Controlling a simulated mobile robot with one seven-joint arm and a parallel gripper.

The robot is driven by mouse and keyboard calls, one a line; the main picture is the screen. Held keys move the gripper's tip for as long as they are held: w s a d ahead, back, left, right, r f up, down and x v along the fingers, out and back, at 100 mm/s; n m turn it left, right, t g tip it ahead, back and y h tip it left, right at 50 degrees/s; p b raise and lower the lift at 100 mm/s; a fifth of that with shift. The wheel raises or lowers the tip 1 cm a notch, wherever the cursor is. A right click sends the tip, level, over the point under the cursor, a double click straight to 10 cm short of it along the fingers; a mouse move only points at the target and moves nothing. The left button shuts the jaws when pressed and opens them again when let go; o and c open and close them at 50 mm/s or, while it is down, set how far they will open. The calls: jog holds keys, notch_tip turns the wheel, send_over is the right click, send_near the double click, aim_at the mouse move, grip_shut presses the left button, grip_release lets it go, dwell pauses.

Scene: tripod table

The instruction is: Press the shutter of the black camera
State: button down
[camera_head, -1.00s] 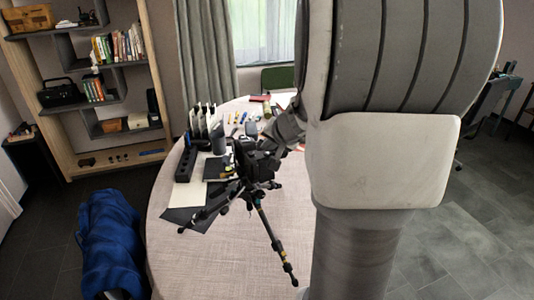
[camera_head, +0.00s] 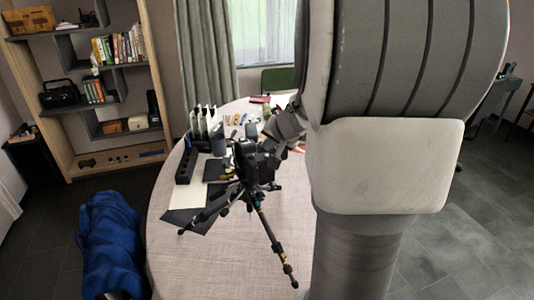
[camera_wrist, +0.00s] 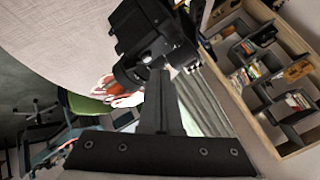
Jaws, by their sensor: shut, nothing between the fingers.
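The black camera (camera_head: 257,167) sits on top of a small black tripod (camera_head: 262,225) standing on the round table (camera_head: 225,255). In the wrist view the camera (camera_wrist: 148,30) fills the top middle, with its lens pointing to the lower left. My gripper (camera_wrist: 160,72) is shut and empty. Its fingertips overlap the lower edge of the camera body in the wrist view; I cannot tell whether they touch it. In the head view my gripper is right beside the camera, dark against dark, and its fingertips are hard to make out. The shutter button cannot be made out.
On the table behind and left of the tripod are a black organizer (camera_head: 186,162), dark and pale sheets (camera_head: 187,197), and several pens and small items. The front tabletop is clear.

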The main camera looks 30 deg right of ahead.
notch_tip(320, 180, up, 5)
jog(key=p, duration=0.4)
dwell(1.0)
